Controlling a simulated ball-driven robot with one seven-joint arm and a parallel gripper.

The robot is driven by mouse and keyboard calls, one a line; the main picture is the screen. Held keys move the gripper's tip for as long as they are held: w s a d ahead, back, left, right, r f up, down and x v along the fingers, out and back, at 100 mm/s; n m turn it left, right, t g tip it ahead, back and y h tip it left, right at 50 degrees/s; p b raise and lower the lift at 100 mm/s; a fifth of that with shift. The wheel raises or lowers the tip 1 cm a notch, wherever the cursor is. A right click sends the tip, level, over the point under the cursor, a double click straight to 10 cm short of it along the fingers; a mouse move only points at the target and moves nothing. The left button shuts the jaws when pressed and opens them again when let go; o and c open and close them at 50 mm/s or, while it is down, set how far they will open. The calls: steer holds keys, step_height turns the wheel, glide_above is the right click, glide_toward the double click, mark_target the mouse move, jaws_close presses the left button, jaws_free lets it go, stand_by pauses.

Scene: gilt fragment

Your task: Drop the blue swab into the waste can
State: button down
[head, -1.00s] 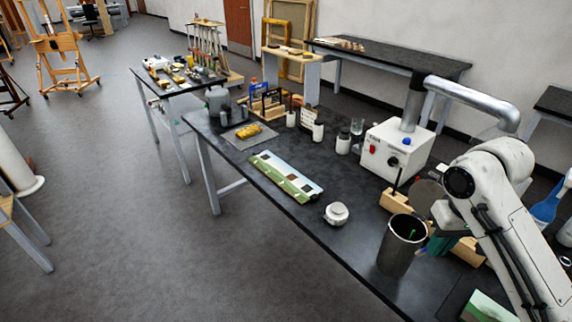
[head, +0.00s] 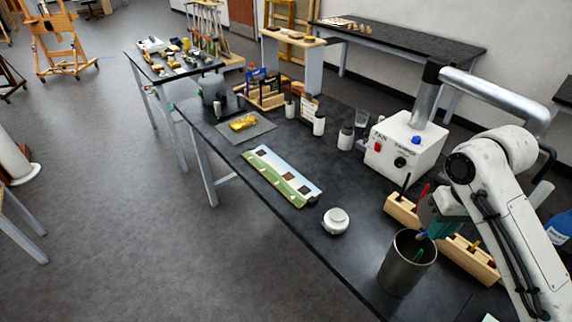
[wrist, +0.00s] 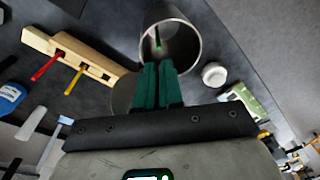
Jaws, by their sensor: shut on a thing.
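The waste can (head: 397,276) is a dark grey metal cylinder, open at the top, standing upright near the front edge of the black bench. A green stick shows inside it. It also shows beyond the fingertips in the wrist view (wrist: 191,52). My gripper (head: 432,232) has teal fingers and is at the can's right rim, slightly above the opening. In the wrist view my gripper (wrist: 158,72) points at the can, and the swab is hidden.
A wooden rack (head: 470,256) with coloured sticks stands just right of the can. A white lidded jar (head: 336,221) is left of it. The white fan box (head: 404,146) stands behind. A painted panel (head: 282,176) lies further left on the bench.

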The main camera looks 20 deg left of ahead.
step_height(320, 180, down, 4)
steer(key=b, duration=0.4)
steer(key=shift+f, duration=0.2)
steer(key=c, duration=1.2)
jaws_free()
steer(key=shift+r, duration=0.1)
steer(key=r, duration=0.7)
steer(key=r+p, duration=0.1)
steer(key=r, duration=0.2)
steer(key=shift+s+d+r, duration=0.3)
steer(key=shift+d, duration=0.05)
